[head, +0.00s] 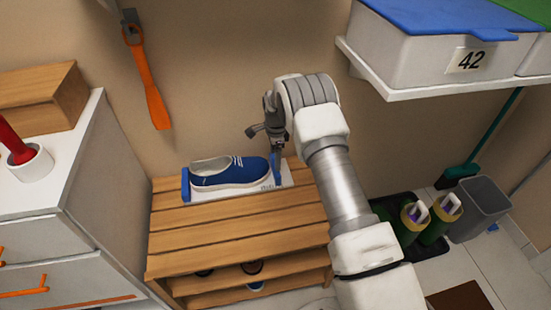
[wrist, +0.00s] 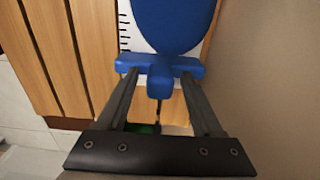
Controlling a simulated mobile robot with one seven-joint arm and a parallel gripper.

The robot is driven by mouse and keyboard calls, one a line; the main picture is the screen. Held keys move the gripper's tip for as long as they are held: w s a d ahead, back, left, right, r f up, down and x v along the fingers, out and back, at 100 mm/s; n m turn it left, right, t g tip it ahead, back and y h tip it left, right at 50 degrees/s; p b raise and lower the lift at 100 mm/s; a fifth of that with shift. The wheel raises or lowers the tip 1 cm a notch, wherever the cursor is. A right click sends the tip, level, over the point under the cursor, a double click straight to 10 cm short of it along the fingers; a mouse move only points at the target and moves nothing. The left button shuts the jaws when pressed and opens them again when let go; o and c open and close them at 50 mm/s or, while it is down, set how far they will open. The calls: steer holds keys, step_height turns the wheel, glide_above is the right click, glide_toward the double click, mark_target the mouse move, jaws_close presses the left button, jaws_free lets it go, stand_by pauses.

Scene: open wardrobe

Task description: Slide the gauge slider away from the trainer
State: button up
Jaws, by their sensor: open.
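The blue and white trainer (head: 230,171) lies on the white foot gauge (head: 225,194) on top of the wooden rack. The blue gauge slider (head: 278,170) stands at the trainer's right end. In the wrist view the slider (wrist: 160,66) is a blue crosspiece with a stub between my fingers, close against the blue trainer (wrist: 172,18). My gripper (head: 277,152) points down at the slider. Its jaws are open, with one finger (wrist: 160,82) on each side of the stub; I cannot tell whether they touch it.
The slatted rack (head: 235,240) has more shoes below. An orange shoehorn (head: 148,85) hangs on the wall to the left. A white shelf with boxes (head: 440,50) is at upper right. Green boots (head: 432,225) and a grey bin (head: 482,207) stand right of my arm.

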jaws_close()
stand_by(1.4)
